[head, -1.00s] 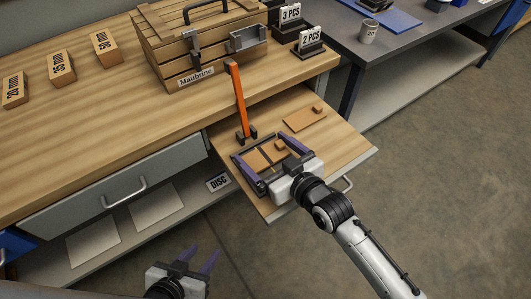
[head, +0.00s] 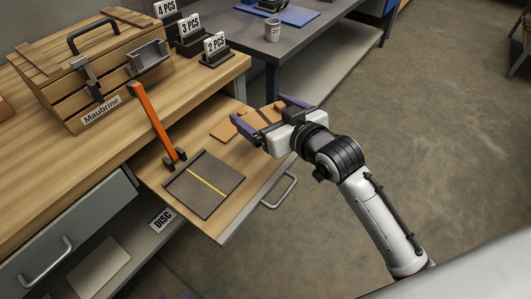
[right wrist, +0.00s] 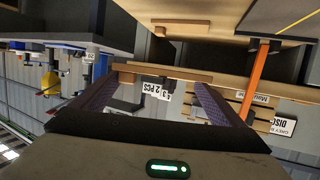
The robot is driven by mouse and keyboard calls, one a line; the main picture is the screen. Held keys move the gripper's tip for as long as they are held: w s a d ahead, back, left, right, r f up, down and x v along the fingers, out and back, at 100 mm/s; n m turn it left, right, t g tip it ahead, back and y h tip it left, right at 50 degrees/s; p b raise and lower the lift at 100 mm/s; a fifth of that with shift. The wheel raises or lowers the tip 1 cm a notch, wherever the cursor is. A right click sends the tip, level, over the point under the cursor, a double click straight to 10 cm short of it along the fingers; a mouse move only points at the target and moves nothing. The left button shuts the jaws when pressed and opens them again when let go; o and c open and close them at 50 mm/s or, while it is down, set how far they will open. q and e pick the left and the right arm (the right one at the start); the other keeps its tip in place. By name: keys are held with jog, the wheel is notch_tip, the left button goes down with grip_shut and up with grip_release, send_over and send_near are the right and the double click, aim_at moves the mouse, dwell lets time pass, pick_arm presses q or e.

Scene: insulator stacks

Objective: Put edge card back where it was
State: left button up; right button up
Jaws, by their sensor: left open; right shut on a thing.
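My right gripper (head: 273,116) is shut on a brown flat card (head: 266,117), held above the far right part of the pulled-out wooden board (head: 208,224). In the right wrist view the card (right wrist: 190,75) spans between the purple fingers, seen edge-on. Another brown card (head: 224,131) lies on the board, partly hidden by the gripper. A dark plate with a yellow stripe (head: 186,184) lies bare nearer the front. An orange upright strip (head: 148,113) stands in black blocks. I cannot tell which piece is called the edge card.
A wooden crate (head: 90,72) labelled Maubrine stands on the bench behind. Small stands with count signs (head: 214,46) are at its right. A grey table with a cup (head: 273,31) is at the back. The board's front right is clear.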

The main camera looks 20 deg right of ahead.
jog(key=shift+h, duration=0.3)
jog(key=f, duration=0.2)
jog(key=d+f+b, duration=0.1)
jog(key=f, duration=0.2)
jog(key=shift+d+f, duration=0.1)
jog(key=shift+f, duration=0.05)
jog(key=shift+f+b, duration=0.45)
jog(key=shift+f, duration=1.85)
jog(key=shift+f, duration=0.1)
jog(key=o, duration=0.7)
jog(key=shift+c, duration=0.2)
jog(key=shift+o, duration=0.8)
jog(key=shift+r, duration=0.2)
jog(key=p+v, duration=0.1)
jog(key=v, duration=1)
jog(key=shift+s, duration=0.4)
jog(key=shift+d, duration=0.15)
